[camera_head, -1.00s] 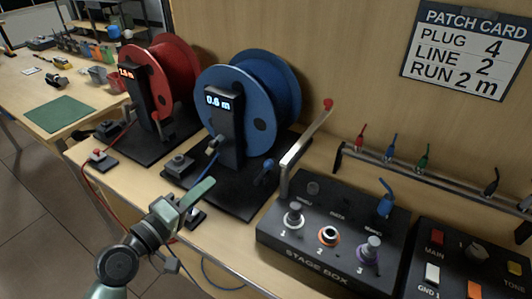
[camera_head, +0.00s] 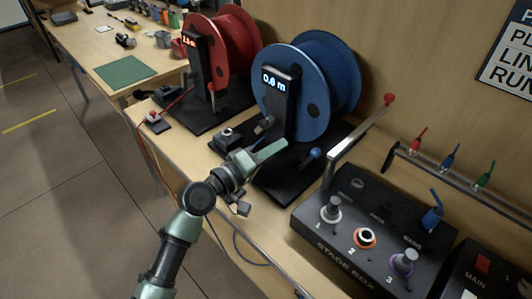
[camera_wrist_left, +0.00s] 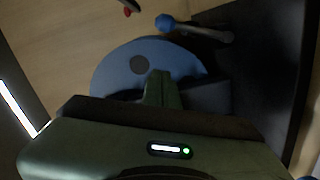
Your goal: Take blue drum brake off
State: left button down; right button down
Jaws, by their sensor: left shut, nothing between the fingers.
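The blue drum (camera_head: 312,85) stands on a black base behind a black post with a lit display (camera_head: 281,78). A short lever with a blue knob (camera_head: 314,154) sits low at the drum's right front; I take it as the brake. It also shows at the top of the left wrist view (camera_wrist_left: 166,22), with the drum's blue face (camera_wrist_left: 140,66) below it. My left gripper (camera_head: 285,146) is shut and empty, its fingertips in front of the drum and left of the blue knob, apparently apart from it. My right gripper is not in view.
A red drum (camera_head: 233,50) stands to the left. A metal arm with a red knob (camera_head: 388,100) rises at the right, beside the black stage box (camera_head: 360,225). Colored plugs (camera_head: 450,155) hang on a rail behind. A blue cable hangs at the bench's front edge.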

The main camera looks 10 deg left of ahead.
aim_at(313, 156)
pick_arm(q)
jog(key=w+d+f+p, duration=0.1)
jog(key=d, duration=0.4)
jog(key=shift+w+d+f, duration=0.15)
jog(key=shift+d+f, duration=0.2)
jog(key=shift+s+d+f+m, duration=0.2)
jog(key=shift+s+d+m, duration=0.3)
jog(key=shift+m, duration=0.3)
jog(key=shift+s+d+f+m, duration=0.2)
jog(key=shift+s+d+m, duration=0.15)
jog(key=shift+d+m, duration=0.35)
jog(key=s+d+f+m, duration=0.1)
jog(key=m, duration=0.1)
jog(key=shift+d+m, duration=0.15)
jog(key=shift+m, duration=0.15)
jog(key=shift+s+f, duration=0.1)
jog(key=shift+f, duration=0.1)
